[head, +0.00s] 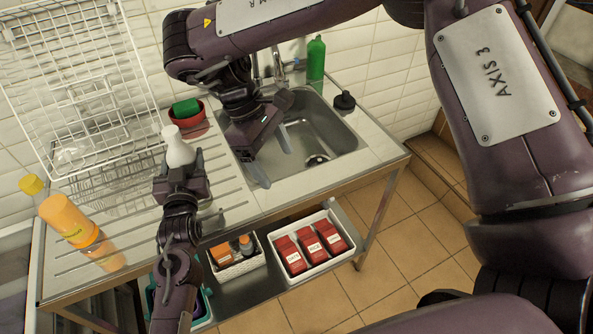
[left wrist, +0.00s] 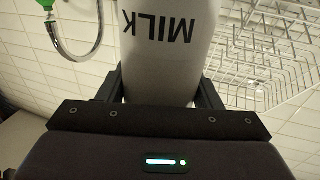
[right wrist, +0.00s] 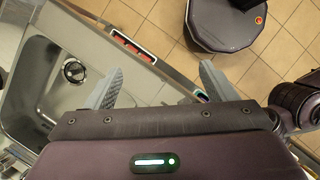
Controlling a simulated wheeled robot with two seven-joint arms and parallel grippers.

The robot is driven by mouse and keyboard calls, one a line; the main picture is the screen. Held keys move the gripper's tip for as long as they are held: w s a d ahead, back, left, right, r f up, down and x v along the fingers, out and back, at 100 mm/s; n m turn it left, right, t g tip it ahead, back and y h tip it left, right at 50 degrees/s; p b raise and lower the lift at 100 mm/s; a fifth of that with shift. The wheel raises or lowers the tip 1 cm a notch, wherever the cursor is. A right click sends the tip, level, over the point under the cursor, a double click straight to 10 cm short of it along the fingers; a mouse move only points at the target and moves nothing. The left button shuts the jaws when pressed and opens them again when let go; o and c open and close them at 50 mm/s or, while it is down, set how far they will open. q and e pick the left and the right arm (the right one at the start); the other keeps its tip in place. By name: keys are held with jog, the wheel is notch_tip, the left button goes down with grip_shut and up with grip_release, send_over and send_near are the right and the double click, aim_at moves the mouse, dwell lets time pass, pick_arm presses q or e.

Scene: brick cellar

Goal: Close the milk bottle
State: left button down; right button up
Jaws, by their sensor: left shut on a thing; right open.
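The white milk bottle (head: 178,150) stands roughly upright above the ribbed drainboard, its base side in my left gripper (head: 181,170). My left gripper is shut on it; the left wrist view shows the bottle (left wrist: 170,50) with the word MILK between the fingers. The bottle's neck and top show white in the head view; I cannot tell whether a cap sits there. My right gripper (head: 274,160) is open and empty, over the near side of the sink, right of the bottle. No separate cap for the bottle is clearly visible.
The sink (head: 340,135) lies to the right, with a tap, a green bottle (head: 316,58) and a black knobbed object (head: 344,101) around it. A red bowl with a green sponge (head: 186,108) stands behind the bottle. An orange bottle (head: 68,220) and wire rack (head: 85,90) are left.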

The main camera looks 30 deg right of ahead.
pick_arm(q)
jog(key=shift+s+f+g, duration=0.2)
jog(key=shift+f+g, duration=0.1)
jog(key=shift+f, duration=1)
pick_arm(e)
jog(key=s+d+m+y, duration=0.1)
jog(key=m, duration=0.1)
jog(key=s+d+f+m+y, duration=0.1)
jog(key=s+m, duration=0.1)
jog(key=m, duration=0.1)
jog(key=s+d+m+g, duration=0.1)
jog(key=m, duration=0.2)
jog(key=shift+s+f+y, duration=0.15)
jog(key=shift+f+y, duration=0.1)
jog(key=shift+y, duration=0.15)
pick_arm(q)
jog(key=shift+a, duration=0.1)
jog(key=c, duration=0.8)
grip_release()
jog(key=o, duration=0.4)
jog(key=shift+w, duration=0.35)
jog(key=shift+o, duration=0.2)
jog(key=shift+w, duration=0.1)
pick_arm(e)
jog(key=shift+w+f, duration=0.1)
jog(key=shift+w, duration=0.35)
